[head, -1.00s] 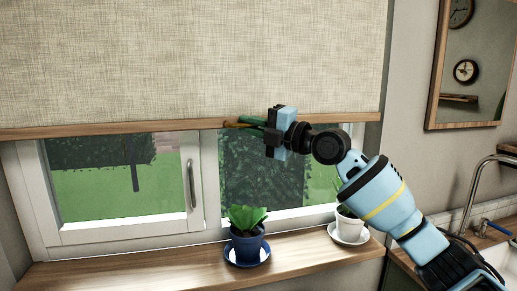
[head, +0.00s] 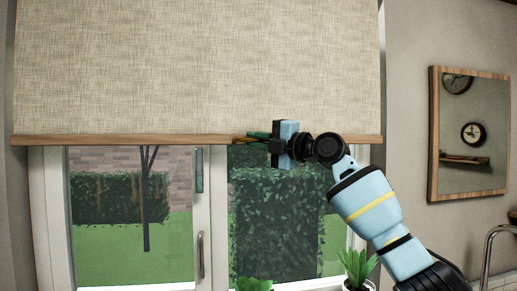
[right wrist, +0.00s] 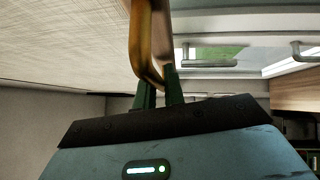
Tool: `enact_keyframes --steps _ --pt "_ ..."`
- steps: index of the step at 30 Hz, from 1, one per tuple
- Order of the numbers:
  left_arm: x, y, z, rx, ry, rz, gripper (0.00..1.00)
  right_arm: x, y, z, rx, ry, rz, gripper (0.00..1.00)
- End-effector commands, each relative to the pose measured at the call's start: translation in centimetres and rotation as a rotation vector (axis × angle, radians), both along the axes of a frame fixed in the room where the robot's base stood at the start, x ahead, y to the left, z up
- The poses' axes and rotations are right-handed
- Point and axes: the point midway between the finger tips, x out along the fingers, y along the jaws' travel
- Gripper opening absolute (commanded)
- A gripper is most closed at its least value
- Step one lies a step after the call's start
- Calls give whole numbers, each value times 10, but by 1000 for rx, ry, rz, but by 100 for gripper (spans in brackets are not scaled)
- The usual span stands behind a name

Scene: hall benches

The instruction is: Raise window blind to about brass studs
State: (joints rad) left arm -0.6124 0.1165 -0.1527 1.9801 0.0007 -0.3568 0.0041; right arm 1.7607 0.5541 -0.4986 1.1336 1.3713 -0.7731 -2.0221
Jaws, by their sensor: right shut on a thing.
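The beige woven window blind (head: 200,70) hangs over the upper part of the window. Its wooden bottom bar (head: 110,140) runs nearly level across the window. My right gripper (head: 257,136) is at the bar, right of its middle. In the right wrist view, its green fingers (right wrist: 158,92) are shut on a brass-coloured pull (right wrist: 149,72) at the bar. The fingers partly hide the pull in the head view. I cannot make out brass studs in either view. My left gripper is not in view.
The white-framed window (head: 212,225) shows below the bar, with a handle (head: 200,255). Two potted plants, one left (head: 254,284) and one right (head: 357,266), stand below. A framed mirror (head: 468,135) hangs at right, above a tap (head: 488,250).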

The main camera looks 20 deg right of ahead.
Motion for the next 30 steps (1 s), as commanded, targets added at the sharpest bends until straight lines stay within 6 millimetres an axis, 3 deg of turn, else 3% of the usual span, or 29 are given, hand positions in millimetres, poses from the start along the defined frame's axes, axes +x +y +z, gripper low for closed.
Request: enact_keyframes --steps 10,11,15,25,30 --pt "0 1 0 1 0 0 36 0 -1 2 2 -3 -1 0" --pt "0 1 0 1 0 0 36 0 -1 2 2 -3 -1 13" --pt "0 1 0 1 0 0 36 0 -1 1 1 -2 -2 32" --pt "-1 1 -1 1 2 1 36 -1 -2 -1 0 1 -1 32" --pt "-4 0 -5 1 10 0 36 -12 -9 -4 -1 2 -1 32"
